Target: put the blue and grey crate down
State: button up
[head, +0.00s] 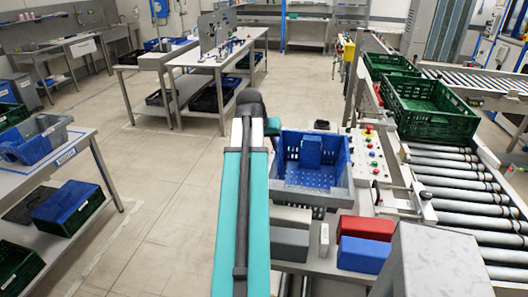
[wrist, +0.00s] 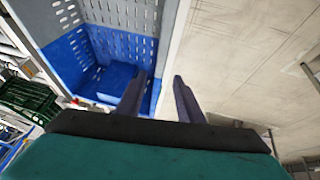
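The blue and grey crate (head: 341,193) is in the middle right of the head view, level or nearly so. It has slotted walls, and a blue block (head: 311,151) lies inside. It also fills the upper left of the wrist view (wrist: 115,14). My gripper (wrist: 160,78) has one dark finger inside the crate and the other outside, with the side wall's rim between them. It appears shut on this rim. I cannot tell whether the crate's underside touches anything.
Red (head: 366,228) and blue (head: 363,254) boxes stand near the crate, with grey boxes (head: 290,243) beside them. A button panel (head: 371,150) is just right. A roller conveyor (head: 455,180) bears green crates (head: 431,122). Tables (head: 207,62) stand behind; open floor (head: 165,190) lies left.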

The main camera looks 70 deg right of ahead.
jog(key=w+a+f+n+y, duration=0.2)
jog(key=w+a+f+n, duration=0.1)
jog(key=w+a+f, duration=0.75)
jog(key=w+a+f+n+y, duration=0.1)
jog(key=w+a+f+n, duration=0.2)
jog(key=w+a+f, duration=0.7)
jog(key=w+a+f+n+y, duration=0.1)
jog(key=w+a+f+n, duration=0.15)
jog(key=a+f, duration=0.7)
jog(key=w+a+f+n+y, duration=0.1)
jog(key=w+a+f, duration=0.2)
jog(key=a+f, duration=0.6)
jog(key=s+a+f+n+g, duration=0.2)
jog(key=s+a+f, duration=0.6)
jog(key=a, duration=0.5)
jog(key=s+a+f+n+g, duration=0.2)
jog(key=s+a+f+n, duration=0.2)
jog(key=s+a+f, duration=0.5)
jog(key=a, duration=0.4)
jog(key=shift+s+f+n+g+y, duration=0.15)
jog(key=shift+s+n+g+y, duration=0.15)
jog(key=shift+n, duration=0.05)
jog(key=shift+f, duration=0.1)
